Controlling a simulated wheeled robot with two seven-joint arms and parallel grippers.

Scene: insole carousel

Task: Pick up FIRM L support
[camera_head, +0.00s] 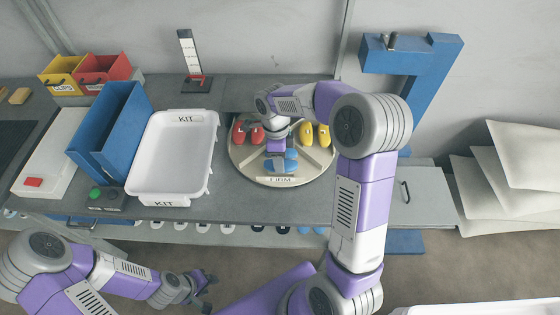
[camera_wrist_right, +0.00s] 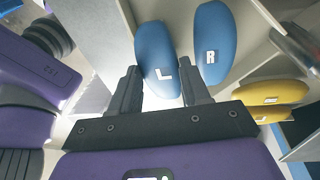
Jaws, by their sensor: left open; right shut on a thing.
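The FIRM L support, a blue insole with a white L, shows in the right wrist view (camera_wrist_right: 157,55) between the fingers of my right gripper (camera_wrist_right: 160,88), which is shut on it. The matching blue R support (camera_wrist_right: 211,35) is beside it, outside the fingers. In the head view the blue supports (camera_head: 290,166) are at the FIRM label (camera_head: 280,180) on the front of the round carousel (camera_head: 316,172), partly under my right gripper (camera_head: 276,162). I cannot tell whether the L support is clear of the carousel. My left gripper (camera_head: 207,286) is open and empty, low in front of the bench.
Red supports (camera_head: 240,132) and yellow supports (camera_head: 323,135) sit in other carousel sections. A white KIT tray (camera_head: 172,190) stands left of the carousel, beside a blue bin (camera_head: 100,130). A blue post stand (camera_head: 425,80) is at the right.

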